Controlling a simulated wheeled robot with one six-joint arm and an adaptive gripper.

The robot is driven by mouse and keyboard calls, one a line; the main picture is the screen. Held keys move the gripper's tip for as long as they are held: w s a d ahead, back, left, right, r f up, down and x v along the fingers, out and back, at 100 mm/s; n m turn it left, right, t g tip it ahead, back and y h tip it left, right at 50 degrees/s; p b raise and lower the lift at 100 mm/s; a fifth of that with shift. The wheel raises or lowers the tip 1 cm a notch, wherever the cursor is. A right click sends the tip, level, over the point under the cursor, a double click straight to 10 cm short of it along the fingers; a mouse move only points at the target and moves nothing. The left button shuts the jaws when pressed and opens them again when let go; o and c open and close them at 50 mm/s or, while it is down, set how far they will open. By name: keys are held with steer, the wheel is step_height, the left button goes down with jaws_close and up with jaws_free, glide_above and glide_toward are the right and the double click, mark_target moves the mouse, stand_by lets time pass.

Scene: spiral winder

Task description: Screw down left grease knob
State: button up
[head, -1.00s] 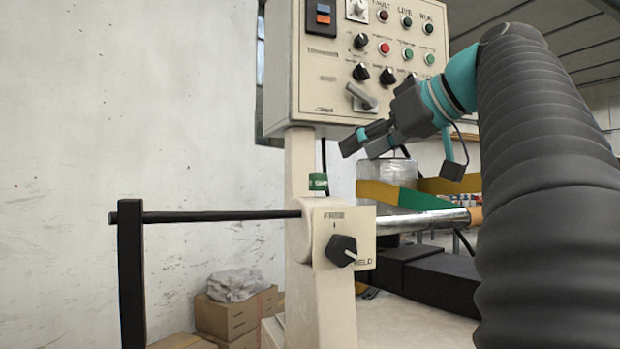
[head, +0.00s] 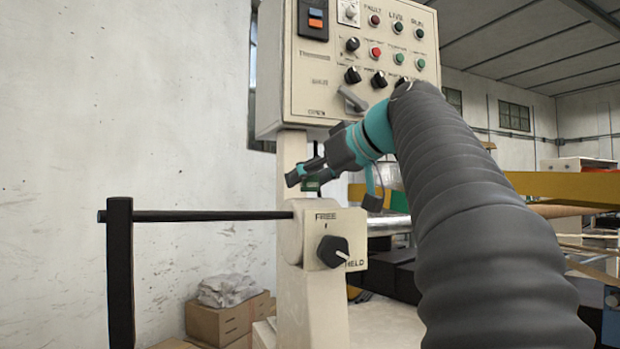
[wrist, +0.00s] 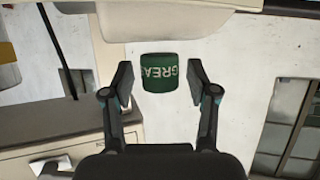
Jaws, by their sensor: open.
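The green grease knob (head: 311,186) sits on top of the cream bearing housing (head: 292,232) in the head view, partly hidden by my gripper (head: 300,174). In the wrist view the knob (wrist: 161,73) shows white lettering that reads "GREA", the rest turned out of sight. My gripper (wrist: 160,82) is open, with one finger on each side of the knob in the picture and a gap on both sides. I cannot tell how deep the knob lies between the fingertips.
A control panel (head: 365,60) with buttons and switches hangs just above my gripper. A black FREE/HELD selector (head: 332,251) is on the housing's front plate. A black horizontal bar (head: 210,215) runs left to a black post (head: 120,270). Cardboard boxes (head: 222,322) lie below.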

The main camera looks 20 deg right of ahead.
jaws_close()
steer(key=shift+a+m+h, duration=0.15)
steer(key=shift+m+h, duration=0.65)
steer(key=shift+h, duration=0.1)
steer(key=shift+m+t+h, duration=0.4)
steer(key=shift+m+h, duration=1.1)
steer(key=shift+h, duration=0.2)
jaws_free()
steer(key=shift+s, duration=0.1)
